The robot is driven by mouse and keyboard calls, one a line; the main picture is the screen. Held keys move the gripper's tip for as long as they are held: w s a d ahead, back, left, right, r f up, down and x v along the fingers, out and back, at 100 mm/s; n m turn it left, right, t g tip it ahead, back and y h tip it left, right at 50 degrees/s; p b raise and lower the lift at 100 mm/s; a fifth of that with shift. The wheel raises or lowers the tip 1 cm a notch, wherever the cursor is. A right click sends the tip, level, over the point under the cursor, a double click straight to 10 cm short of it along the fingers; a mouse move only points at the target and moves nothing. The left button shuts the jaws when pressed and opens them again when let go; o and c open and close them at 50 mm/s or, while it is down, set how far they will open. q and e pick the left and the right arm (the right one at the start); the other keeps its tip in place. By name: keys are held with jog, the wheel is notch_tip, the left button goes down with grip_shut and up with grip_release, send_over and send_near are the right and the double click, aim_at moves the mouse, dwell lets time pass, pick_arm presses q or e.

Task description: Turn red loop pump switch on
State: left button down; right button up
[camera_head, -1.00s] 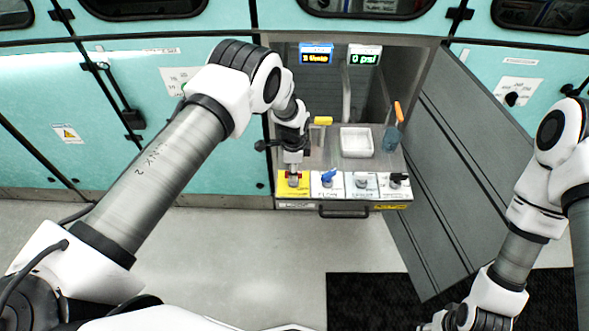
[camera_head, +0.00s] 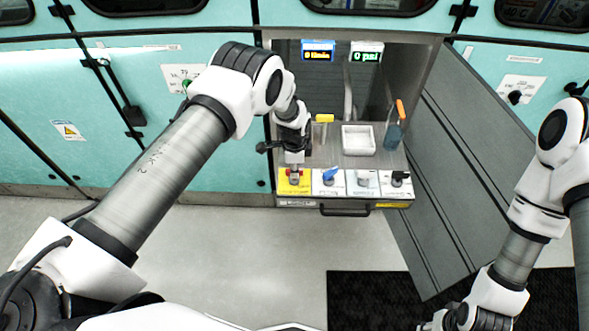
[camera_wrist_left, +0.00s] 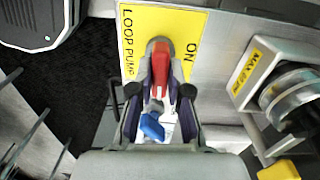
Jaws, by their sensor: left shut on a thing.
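The red loop pump switch (camera_head: 294,179) stands on a yellow plate (camera_head: 283,185) at the left end of the switch row. In the left wrist view the red switch (camera_wrist_left: 160,66) lies between my finger pads, and the plate (camera_wrist_left: 187,22) reads "LOOP PUMP" and "ON". My left gripper (camera_head: 294,165) reaches down from above and is shut on the red switch, hiding part of it in the head view. My right gripper (camera_head: 436,322) is at the bottom edge, partly cut off, and its fingers are not clear.
A blue-handled switch (camera_head: 329,176) and a black-handled one (camera_head: 399,178) share the row. Behind stand a white tray (camera_head: 358,139), a yellow-topped item (camera_head: 324,119) and an orange-topped bottle (camera_head: 394,130). Two displays (camera_head: 318,52) hang above. An open grey door (camera_head: 460,170) bounds the right.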

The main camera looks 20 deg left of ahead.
pick_arm(q)
jog(key=n+b, duration=0.3)
jog(key=shift+w+f+n, duration=0.1)
jog(key=shift+w+n, duration=0.05)
jog(key=shift+n, duration=0.15)
jog(key=n+b, duration=0.3)
jog(key=n, duration=0.1)
jog(key=shift+n, duration=0.3)
jog(key=n+b, duration=0.2)
jog(key=n, duration=0.2)
jog(key=shift+n+b, duration=0.3)
jog(key=shift+b, duration=0.05)
jog(key=shift+r+n+b, duration=0.2)
jog(key=shift+n+b, duration=0.6)
jog(key=shift+n, duration=1.5)
jog(key=c, duration=1.1)
grip_release()
jog(key=shift+c, duration=0.2)
